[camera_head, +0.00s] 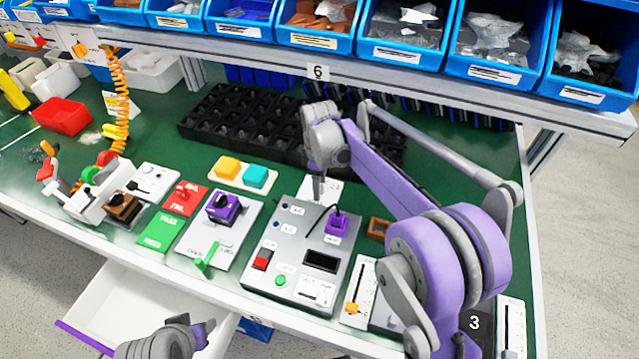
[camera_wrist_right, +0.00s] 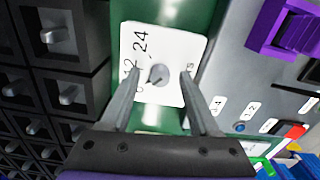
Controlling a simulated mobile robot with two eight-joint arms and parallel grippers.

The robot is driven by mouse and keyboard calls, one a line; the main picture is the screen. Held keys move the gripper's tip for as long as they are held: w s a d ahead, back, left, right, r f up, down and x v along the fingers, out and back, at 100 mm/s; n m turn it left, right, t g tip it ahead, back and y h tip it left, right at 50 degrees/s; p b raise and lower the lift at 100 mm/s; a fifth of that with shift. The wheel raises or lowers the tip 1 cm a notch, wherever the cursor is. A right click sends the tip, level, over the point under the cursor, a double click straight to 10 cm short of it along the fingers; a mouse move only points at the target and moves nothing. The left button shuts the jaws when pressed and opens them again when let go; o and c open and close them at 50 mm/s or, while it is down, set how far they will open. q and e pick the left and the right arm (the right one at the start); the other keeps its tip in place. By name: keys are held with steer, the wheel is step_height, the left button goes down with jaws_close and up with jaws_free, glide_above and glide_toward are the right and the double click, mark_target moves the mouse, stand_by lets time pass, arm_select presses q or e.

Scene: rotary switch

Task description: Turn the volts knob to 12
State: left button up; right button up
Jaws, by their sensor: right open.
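The volts knob (camera_wrist_right: 158,75) is a small grey knob on a white label plate (camera_wrist_right: 185,45) in the right wrist view. The plate reads 24 and, partly covered by a finger, 12; which mark the knob points to is unclear. My right gripper (camera_wrist_right: 160,74) is open, with one finger on each side of the knob. I cannot tell whether the fingers touch it. In the head view my right gripper (camera_head: 319,192) points down over the plate (camera_head: 332,189), and the knob is hidden. Part of my left arm shows at the bottom left; its jaws cannot be made out.
A grey control panel (camera_head: 270,240) with a purple switch (camera_head: 337,223) stands beside the plate. A black compartment tray (camera_head: 215,115) lies behind it. Blue bins (camera_head: 400,55) line the shelf above. Other small devices crowd the bench to the left.

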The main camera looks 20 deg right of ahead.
jaws_close()
steer(key=shift+m, duration=0.4)
steer(key=m, duration=0.4)
steer(key=shift+m+p, duration=0.4)
steer(key=shift+m, duration=2.1)
jaws_free()
